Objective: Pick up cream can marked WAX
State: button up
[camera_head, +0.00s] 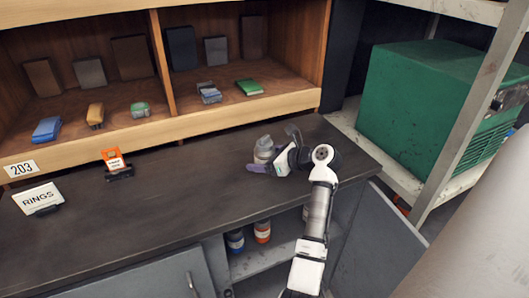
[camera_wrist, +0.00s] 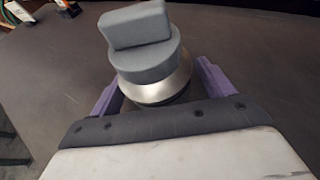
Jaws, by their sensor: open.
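A small can-like object (camera_head: 264,150) with a grey top and pale body stands on the dark counter in the head view. In the wrist view the same object (camera_wrist: 150,60) shows a grey block-shaped knob on a round grey cap, above a silvery shoulder. No WAX marking is readable, and its lower body is mostly hidden. My gripper (camera_head: 270,160) is low over the counter at the object. In the wrist view my gripper (camera_wrist: 157,88) is open, with one purple finger on each side of the object. I cannot tell whether either finger touches it.
A wooden shelf (camera_head: 200,114) with small blocks stands behind the counter (camera_head: 150,215). A RINGS sign (camera_head: 38,199) and an orange item (camera_head: 114,160) are at left. Blue (camera_head: 235,241) and orange (camera_head: 262,231) cans stand in the cabinet below. A green machine (camera_head: 425,100) is at right.

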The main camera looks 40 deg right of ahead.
jog(key=shift+w+a+f, duration=0.15)
jog(key=shift+w+f, duration=0.15)
jog(key=shift+w, duration=0.25)
jog(key=c, duration=0.9)
jog(key=shift+o, duration=0.2)
jog(key=shift+r, duration=0.1)
jog(key=shift+r, duration=0.1)
